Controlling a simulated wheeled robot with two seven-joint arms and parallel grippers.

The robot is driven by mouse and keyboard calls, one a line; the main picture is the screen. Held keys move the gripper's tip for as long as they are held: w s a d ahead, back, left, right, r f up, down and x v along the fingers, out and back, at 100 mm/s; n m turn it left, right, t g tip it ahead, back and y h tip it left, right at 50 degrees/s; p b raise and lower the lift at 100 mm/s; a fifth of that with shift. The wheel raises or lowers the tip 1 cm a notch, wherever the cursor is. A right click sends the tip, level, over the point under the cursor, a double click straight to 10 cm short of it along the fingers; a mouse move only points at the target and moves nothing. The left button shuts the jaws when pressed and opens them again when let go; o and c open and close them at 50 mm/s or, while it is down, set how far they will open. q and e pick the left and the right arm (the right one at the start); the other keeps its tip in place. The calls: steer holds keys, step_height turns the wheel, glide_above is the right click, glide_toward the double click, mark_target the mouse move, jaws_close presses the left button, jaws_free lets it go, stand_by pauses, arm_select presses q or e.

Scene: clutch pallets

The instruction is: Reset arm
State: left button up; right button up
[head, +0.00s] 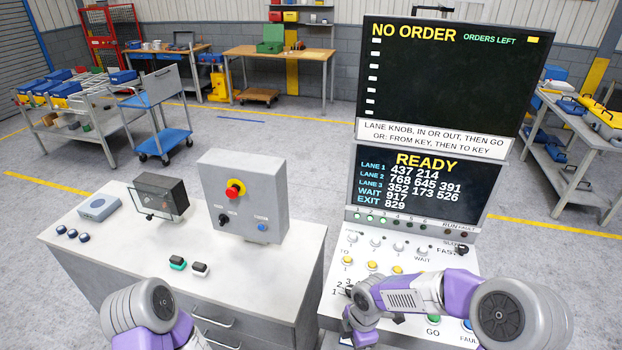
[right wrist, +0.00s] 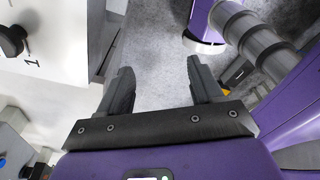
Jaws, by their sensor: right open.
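My right arm (head: 415,296) reaches in from the right across the lower part of the control panel (head: 340,314). In the right wrist view my right gripper (right wrist: 158,72) is open, its two dark fingers apart with only grey floor between them. A black knob (right wrist: 12,40) on a white face beside a printed "1" is at the upper left of that view, apart from the fingers. My left arm (head: 142,305) shows at the bottom left over the cabinet; its gripper is out of view.
A GO button (head: 433,319) lies near my right forearm. On the left, a cabinet top (head: 120,215) holds a grey box with a red stop button (head: 235,190) and a dark meter (head: 160,198).

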arm_select(q)
step_height(320, 180, down, 12)
steer(key=w+b, duration=0.1)
steer(key=b, duration=1)
steer(key=shift+f, duration=0.2)
arm_select(e)
steer(key=s+f+m+y, duration=0.1)
steer(key=s+f+m, duration=0.3)
steer(key=f+m, duration=0.4)
steer(key=s+f+m+y, duration=0.1)
steer(key=s+f+m, duration=0.3)
steer(key=f+m, duration=0.4)
steer(key=s+f+m+t, duration=0.1)
steer(key=s+f+m, duration=0.4)
steer(key=f, duration=0.8)
steer(key=m, duration=0.2)
steer(key=shift+a+m+y, duration=0.3)
steer(key=shift+m+y, duration=0.1)
